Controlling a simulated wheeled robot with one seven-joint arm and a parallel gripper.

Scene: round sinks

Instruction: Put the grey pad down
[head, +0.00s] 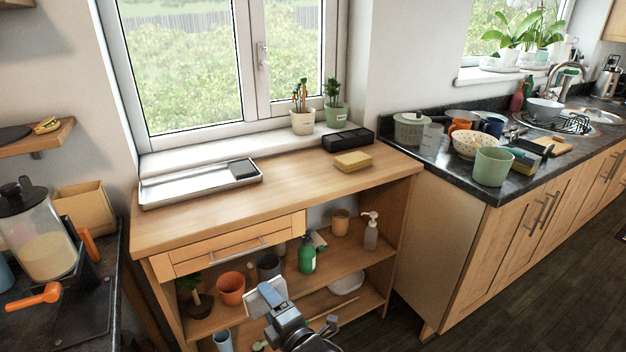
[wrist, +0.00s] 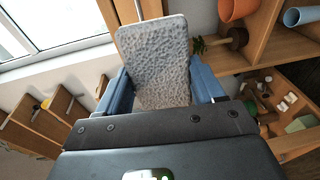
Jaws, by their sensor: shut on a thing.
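The grey pad (wrist: 155,62) is a rough, light grey rectangle held between the two blue fingers of my gripper (wrist: 160,90) in the wrist view. In the head view my gripper (head: 268,300) is low, in front of the wooden shelf unit, with the pale pad (head: 262,294) at its tip. The pad is in the air, apart from the worktop (head: 290,185). Its far side is hidden.
A metal tray (head: 200,183) with a dark block (head: 243,169) lies on the worktop's left. A yellow sponge (head: 353,161) and a black caddy (head: 348,139) are at its right. The middle of the worktop is clear. Pots and bottles fill the shelves below.

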